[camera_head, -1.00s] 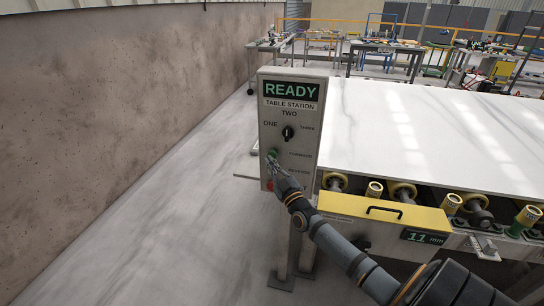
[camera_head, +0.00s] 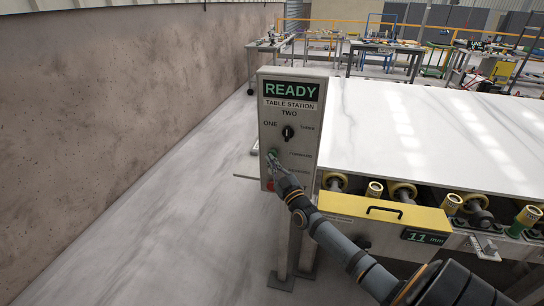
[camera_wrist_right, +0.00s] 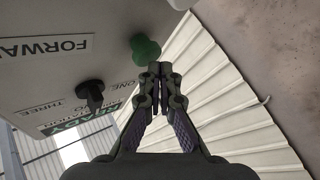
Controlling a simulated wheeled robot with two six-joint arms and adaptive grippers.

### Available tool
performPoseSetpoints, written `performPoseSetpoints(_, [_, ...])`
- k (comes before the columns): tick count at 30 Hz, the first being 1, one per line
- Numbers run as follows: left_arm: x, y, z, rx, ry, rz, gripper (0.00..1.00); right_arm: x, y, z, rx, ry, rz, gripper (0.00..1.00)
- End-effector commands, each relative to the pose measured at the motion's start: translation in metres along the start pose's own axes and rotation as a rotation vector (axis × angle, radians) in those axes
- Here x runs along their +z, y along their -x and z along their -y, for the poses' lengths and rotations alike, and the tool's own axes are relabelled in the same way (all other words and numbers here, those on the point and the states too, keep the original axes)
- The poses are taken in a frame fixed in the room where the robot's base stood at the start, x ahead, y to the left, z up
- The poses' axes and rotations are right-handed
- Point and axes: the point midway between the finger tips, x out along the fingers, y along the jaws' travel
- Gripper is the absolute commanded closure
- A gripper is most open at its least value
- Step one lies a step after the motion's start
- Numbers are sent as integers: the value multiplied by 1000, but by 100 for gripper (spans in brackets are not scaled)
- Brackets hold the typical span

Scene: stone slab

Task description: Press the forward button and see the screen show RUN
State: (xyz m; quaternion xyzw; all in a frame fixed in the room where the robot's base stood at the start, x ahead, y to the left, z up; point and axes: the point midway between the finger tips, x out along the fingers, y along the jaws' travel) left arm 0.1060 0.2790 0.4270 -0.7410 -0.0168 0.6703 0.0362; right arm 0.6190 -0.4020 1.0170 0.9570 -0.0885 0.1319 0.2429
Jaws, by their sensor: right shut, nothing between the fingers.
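The control box (camera_head: 304,153) stands on a post at the left end of the table. Its screen (camera_head: 291,91) reads READY in green. Below are the TABLE STATION label, a black selector knob (camera_head: 288,132) marked ONE, TWO and THREE, and the green forward button (camera_head: 272,152). My right gripper (camera_head: 275,160) is shut and empty, its tips at the green button. In the right wrist view the shut fingertips (camera_wrist_right: 158,70) are close to the green button (camera_wrist_right: 146,50); I cannot tell whether they touch. A red button (camera_head: 268,185) shows lower on the box, partly hidden. My left gripper is out of view.
A white stone slab (camera_head: 420,125) lies on the roller table to the right of the box. A yellow-topped drawer (camera_head: 385,212) and an 11 mm display (camera_head: 425,237) are at its front. A bare wall (camera_head: 120,100) runs along the left, with open floor between.

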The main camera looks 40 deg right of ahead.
Motion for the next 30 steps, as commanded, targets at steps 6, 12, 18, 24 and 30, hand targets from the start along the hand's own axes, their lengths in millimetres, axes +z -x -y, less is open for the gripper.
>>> performPoseSetpoints(6, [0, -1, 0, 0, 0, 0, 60, 1, -1, -1, 0, 1, 0, 100])
performPoseSetpoints(12, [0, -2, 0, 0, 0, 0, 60, 3, -3, -2, -1, 0, 0, 100])
performPoseSetpoints(18, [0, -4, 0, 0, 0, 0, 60, 4, -5, -3, -1, 0, 1, 100])
performPoseSetpoints(24, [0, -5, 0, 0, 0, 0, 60, 5, -6, -5, 0, 1, 0, 100])
performPoseSetpoints(30, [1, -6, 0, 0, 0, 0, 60, 6, -8, -6, 0, 1, 0, 100])
